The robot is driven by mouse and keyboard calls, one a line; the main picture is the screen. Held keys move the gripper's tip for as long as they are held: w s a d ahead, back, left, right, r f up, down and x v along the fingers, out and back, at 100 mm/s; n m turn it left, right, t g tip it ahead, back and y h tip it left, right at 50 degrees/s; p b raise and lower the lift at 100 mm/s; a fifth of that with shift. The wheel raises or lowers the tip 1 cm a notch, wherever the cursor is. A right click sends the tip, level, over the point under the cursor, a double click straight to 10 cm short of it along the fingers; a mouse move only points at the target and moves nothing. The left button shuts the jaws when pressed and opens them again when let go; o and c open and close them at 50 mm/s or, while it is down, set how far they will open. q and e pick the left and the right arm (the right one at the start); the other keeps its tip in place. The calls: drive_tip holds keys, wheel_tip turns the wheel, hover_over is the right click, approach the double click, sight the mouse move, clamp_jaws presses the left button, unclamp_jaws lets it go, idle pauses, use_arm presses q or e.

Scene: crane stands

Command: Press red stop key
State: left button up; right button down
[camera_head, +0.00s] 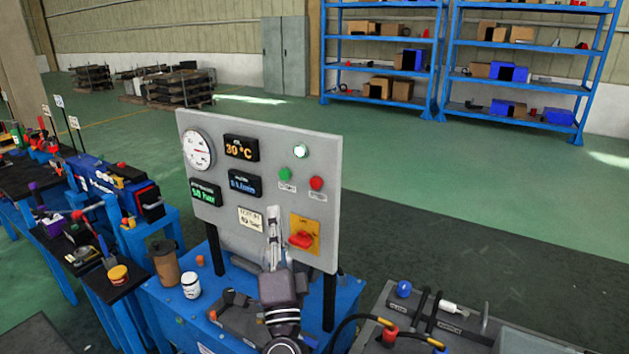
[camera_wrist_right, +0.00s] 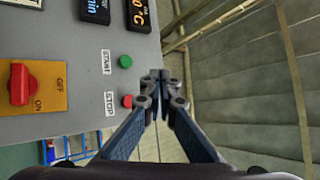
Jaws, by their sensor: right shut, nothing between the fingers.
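The red stop key (camera_head: 316,183) is a small round button on the right part of a grey upright panel (camera_head: 325,240), to the right of a green start key (camera_head: 285,174). In the right wrist view the red stop key (camera_wrist_right: 127,101) lies just left of the fingertips, beside the STOP label (camera_wrist_right: 110,103). My right gripper (camera_head: 273,212) is in front of the panel's lower middle in the head view, below and left of the red key. Its fingers are shut and empty, also in the wrist view (camera_wrist_right: 158,78). I cannot tell whether they touch the panel. My left gripper is not in view.
A red rotary switch (camera_head: 301,240) on a yellow plate sits low on the panel, near my right gripper. A white jar (camera_head: 190,283) and a brown canister (camera_head: 165,262) stand on the blue bench. Tools lie at the lower right. Floor behind is open.

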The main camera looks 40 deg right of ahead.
sight(316, 183)
drive_tip(key=shift+s+d+r+m+g+h, duration=0.2)
drive_tip(key=shift+d+r+m+g+h, duration=0.15)
drive_tip(key=shift+d+m+h, duration=0.2)
drive_tip(key=shift+s+d+r+m+g+h, duration=0.2)
drive_tip(key=shift+d+r+m+g+h, duration=0.15)
drive_tip(key=shift+m, duration=0.3)
drive_tip(key=shift+f, duration=0.1)
drive_tip(key=shift+w+d+b, duration=0.2)
drive_tip(key=shift+w+d, duration=0.35)
drive_tip(key=shift+d, duration=0.8)
drive_tip(key=shift+w+d+b, duration=0.25)
drive_tip(key=shift+w+d, duration=0.35)
drive_tip(key=shift+d, duration=0.8)
drive_tip(key=shift+w+d+b, duration=0.2)
drive_tip(key=shift+w+d, duration=0.35)
drive_tip(key=shift+d, duration=0.8)
drive_tip(key=shift+d, duration=0.15)
drive_tip(key=shift+w+d, duration=0.15)
drive_tip(key=shift+d, duration=0.05)
